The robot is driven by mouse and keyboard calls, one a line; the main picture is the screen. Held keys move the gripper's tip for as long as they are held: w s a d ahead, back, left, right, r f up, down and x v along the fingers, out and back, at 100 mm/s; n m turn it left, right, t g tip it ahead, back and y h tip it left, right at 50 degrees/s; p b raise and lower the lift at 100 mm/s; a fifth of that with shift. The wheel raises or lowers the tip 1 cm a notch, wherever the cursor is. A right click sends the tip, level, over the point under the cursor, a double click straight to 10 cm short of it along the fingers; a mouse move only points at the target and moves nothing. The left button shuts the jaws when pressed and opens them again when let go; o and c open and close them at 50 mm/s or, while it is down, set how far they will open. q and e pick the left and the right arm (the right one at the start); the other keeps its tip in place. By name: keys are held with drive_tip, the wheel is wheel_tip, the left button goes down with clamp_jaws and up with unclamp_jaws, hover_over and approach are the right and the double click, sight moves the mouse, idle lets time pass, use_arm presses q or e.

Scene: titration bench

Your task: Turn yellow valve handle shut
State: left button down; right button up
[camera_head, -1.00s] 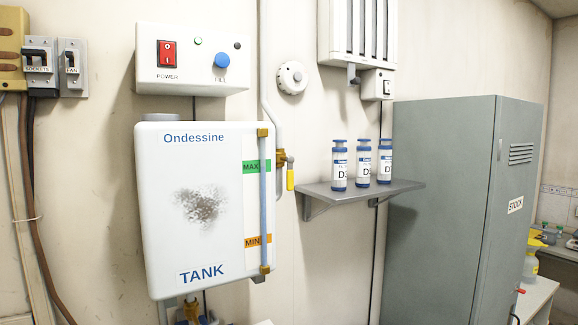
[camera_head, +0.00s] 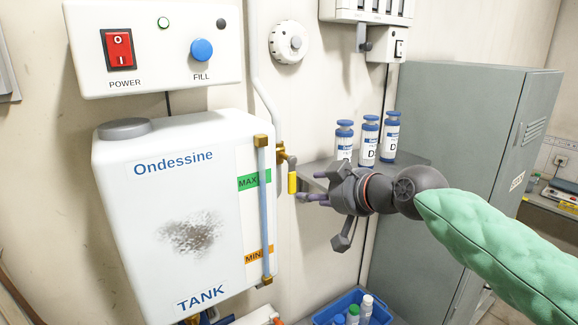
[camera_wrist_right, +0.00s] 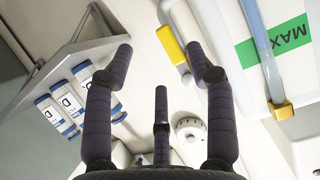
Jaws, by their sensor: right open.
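The yellow valve handle (camera_head: 292,182) hangs down from a brass valve (camera_head: 281,153) on the white pipe, just right of the tank. My right gripper (camera_head: 322,204) is open and empty. In the head view its fingers point left, with the upper fingertips just right of and slightly below the handle. In the right wrist view the yellow handle (camera_wrist_right: 170,45) lies ahead, between the two outer fingers and closer to the right one. I cannot tell whether a finger touches it. My left gripper is out of view.
The white Ondessine tank (camera_head: 175,215) stands left of the handle. A grey shelf (camera_head: 410,158) with several vials (camera_head: 369,140) is behind and above my right gripper. A grey cabinet (camera_head: 470,110) stands at right. A blue crate (camera_head: 350,299) with bottles is below.

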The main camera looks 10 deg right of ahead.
sight(295, 183)
drive_tip(key=x, duration=0.3)
drive_tip(key=r+p+x, duration=0.1)
drive_tip(key=x, duration=0.2)
drive_tip(key=p+x, duration=0.1)
drive_tip(key=x, duration=0.2)
drive_tip(key=shift+w+r, duration=0.3)
drive_tip(key=shift+w, duration=0.2)
clamp_jaws()
